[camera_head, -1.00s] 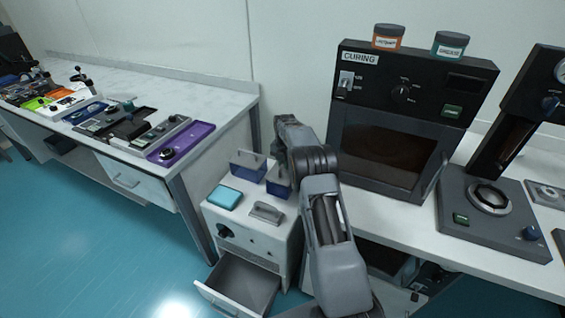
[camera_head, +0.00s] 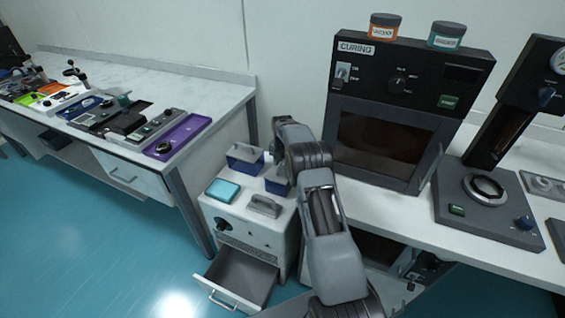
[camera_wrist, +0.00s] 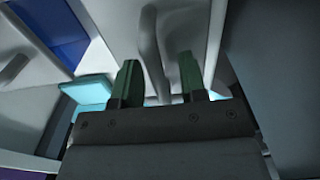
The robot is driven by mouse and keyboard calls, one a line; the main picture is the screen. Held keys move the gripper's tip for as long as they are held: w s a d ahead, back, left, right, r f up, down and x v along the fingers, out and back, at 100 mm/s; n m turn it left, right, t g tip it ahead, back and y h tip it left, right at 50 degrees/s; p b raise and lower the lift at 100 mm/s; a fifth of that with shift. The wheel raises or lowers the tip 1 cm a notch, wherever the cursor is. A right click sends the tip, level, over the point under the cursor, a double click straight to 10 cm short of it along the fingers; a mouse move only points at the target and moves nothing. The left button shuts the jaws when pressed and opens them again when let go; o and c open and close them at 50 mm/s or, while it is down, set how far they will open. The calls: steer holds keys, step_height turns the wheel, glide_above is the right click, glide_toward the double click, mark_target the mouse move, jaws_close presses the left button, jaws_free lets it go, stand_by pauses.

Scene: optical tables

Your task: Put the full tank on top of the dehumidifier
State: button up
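The dehumidifier appears to be the white cabinet (camera_head: 255,232) with a dark knob and an open drawer. Two blue tanks with grey handles stand on its top at the back: the left tank (camera_head: 243,158) is clear, and the right tank (camera_head: 275,182) is partly hidden by my arm. I cannot tell which is full. In the wrist view my gripper (camera_wrist: 158,78) is open, its green fingers apart. A grey handle-like bar (camera_wrist: 150,45) shows between them, not visibly clamped. A blue tank wall (camera_wrist: 52,28) shows at upper left. The head view does not show the fingertips clearly.
A teal box (camera_head: 222,191) and a grey handle (camera_head: 264,206) are on the cabinet top. The open drawer (camera_head: 237,278) juts forward. The curing oven (camera_head: 385,140) stands on the right bench. A left bench (camera_head: 190,87) carries several devices.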

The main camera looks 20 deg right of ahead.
step_height(320, 180, up, 12)
steer(key=s+a+r+m+t, duration=0.1)
steer(key=s+a+r+m, duration=0.5)
steer(key=s+r+m, duration=0.45)
steer(key=s+a+f+m+t, duration=0.1)
steer(key=s+a+m, duration=0.2)
steer(key=s+m, duration=0.5)
steer(key=s+a+f+m+t, duration=0.1)
steer(key=s+a+m, duration=0.2)
steer(key=s+m, duration=0.5)
steer(key=s, duration=0.9)
steer(key=shift+s+f+m+p, duration=0.15)
steer(key=shift+f+m+p, duration=0.15)
steer(key=shift+m+p, duration=0.05)
step_height(320, 180, up, 9)
steer(key=p, duration=0.8)
steer(key=shift+s+a+r+t, duration=0.15)
steer(key=shift+t, duration=0.15)
